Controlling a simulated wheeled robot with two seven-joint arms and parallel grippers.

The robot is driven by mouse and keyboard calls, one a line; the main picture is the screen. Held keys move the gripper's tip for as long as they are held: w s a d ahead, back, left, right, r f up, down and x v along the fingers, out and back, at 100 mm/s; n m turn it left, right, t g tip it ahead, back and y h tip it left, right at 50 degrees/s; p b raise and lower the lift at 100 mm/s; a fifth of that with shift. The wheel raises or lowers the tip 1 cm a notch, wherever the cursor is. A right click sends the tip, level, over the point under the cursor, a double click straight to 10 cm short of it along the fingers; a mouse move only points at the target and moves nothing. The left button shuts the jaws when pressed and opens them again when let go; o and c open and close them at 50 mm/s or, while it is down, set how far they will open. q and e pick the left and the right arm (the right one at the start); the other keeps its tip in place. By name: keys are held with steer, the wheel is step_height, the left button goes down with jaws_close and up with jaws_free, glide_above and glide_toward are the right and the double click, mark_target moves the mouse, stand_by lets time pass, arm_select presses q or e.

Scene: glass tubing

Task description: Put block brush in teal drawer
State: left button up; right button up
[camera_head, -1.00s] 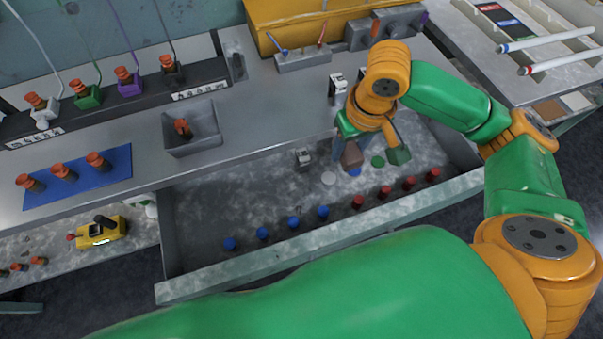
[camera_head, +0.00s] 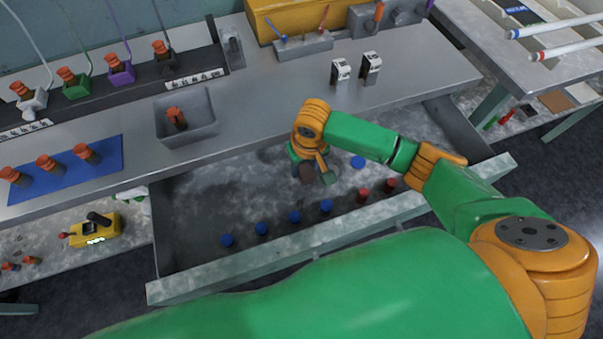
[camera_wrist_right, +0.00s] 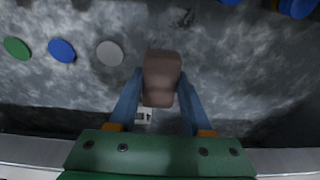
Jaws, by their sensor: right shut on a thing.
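The block brush, a brown block (camera_head: 306,172), is held by my right gripper (camera_head: 316,176). In the right wrist view the brown block (camera_wrist_right: 162,72) sits between the two blue fingers of the gripper (camera_wrist_right: 160,90), which are closed on its sides. The gripper and block are over the open drawer (camera_head: 215,273), which looks grey with a mottled floor. I cannot tell how high the block is above that floor, or see bristles. My left gripper is not in view.
Blue pegs (camera_head: 262,229) and red pegs (camera_head: 363,195) line the drawer's front. Flat discs, including a blue one (camera_wrist_right: 62,50) and a grey one (camera_wrist_right: 110,53), lie on its floor. The drawer's left part is bare. A grey bin (camera_head: 188,130) stands on the bench above.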

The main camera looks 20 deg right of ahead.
mark_target(301, 175)
steer(key=shift+w+a+f, duration=0.1)
steer(key=shift+a+f, duration=0.2)
steer(key=shift+f, duration=0.1)
steer(key=shift+a+f, duration=0.1)
steer(key=shift+f, duration=1.55)
steer(key=shift+f, duration=0.1)
steer(key=o, duration=1.2)
steer(key=r, duration=0.3)
steer(key=r+p, duration=0.1)
steer(key=r, duration=0.3)
steer(key=s+r+p, duration=0.1)
steer(key=r, duration=0.3)
steer(key=shift+s+r, duration=0.2)
steer(key=shift+r, duration=0.4)
